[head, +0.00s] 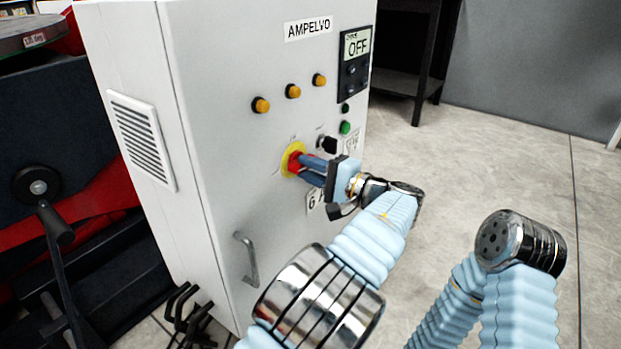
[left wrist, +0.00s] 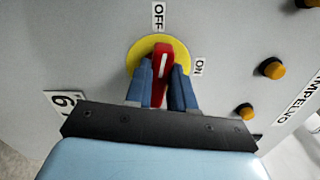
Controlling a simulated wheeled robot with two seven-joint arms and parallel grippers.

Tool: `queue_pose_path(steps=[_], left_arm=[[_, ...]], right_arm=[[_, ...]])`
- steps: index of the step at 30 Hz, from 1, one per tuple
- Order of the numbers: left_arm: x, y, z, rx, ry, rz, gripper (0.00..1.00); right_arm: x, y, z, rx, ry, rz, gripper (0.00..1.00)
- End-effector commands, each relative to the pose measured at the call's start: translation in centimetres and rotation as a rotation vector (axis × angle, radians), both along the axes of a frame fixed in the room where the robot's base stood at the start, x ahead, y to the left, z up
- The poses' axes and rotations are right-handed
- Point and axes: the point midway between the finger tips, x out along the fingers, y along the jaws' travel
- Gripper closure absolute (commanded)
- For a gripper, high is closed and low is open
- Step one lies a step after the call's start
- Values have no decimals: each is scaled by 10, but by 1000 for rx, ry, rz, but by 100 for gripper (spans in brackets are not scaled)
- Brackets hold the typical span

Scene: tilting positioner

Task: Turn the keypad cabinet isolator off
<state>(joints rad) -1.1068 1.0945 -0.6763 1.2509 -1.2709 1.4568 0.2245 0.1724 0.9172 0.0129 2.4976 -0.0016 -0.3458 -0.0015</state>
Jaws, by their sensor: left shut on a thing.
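The isolator is a red handle (head: 294,163) on a yellow round plate (head: 285,158) on the front of the light grey cabinet (head: 215,120). My left gripper (head: 311,169) is shut on the red handle, one blue finger on each side. In the left wrist view the red handle (left wrist: 161,66) stands between the fingers (left wrist: 160,92), its white line pointing up toward the OFF label (left wrist: 158,16). The ON label (left wrist: 199,67) is to the right of the plate. The cabinet's display (head: 357,43) reads OFF. My right gripper is not in view.
Several amber lamps (head: 293,91), a black knob (head: 327,144) and a green button (head: 345,127) are near the isolator. A door handle (head: 247,258) sticks out below. A dark machine with a crank (head: 55,222) stands left. The floor (head: 500,160) at right is clear.

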Motion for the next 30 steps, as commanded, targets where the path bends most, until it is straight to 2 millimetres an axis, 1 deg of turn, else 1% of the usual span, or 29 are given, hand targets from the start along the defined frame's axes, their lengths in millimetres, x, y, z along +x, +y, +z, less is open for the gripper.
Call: queue_pose_path(steps=[1, 9, 15, 28, 29, 30], left_arm=[[0, -1, -6, -18, -20, -2, 100], [0, -1, -5, -88, -116, -2, 100], [0, 0, -4, -108, -145, -2, 100], [0, 0, -4, -113, -150, -1, 100], [0, 0, -4, -113, -150, -1, 72], [0, 0, -4, -113, -150, -1, 66]], right_arm=[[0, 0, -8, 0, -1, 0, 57], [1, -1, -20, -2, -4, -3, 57], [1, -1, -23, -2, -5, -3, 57], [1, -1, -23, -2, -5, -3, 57], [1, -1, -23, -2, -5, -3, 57], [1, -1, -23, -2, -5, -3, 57]])
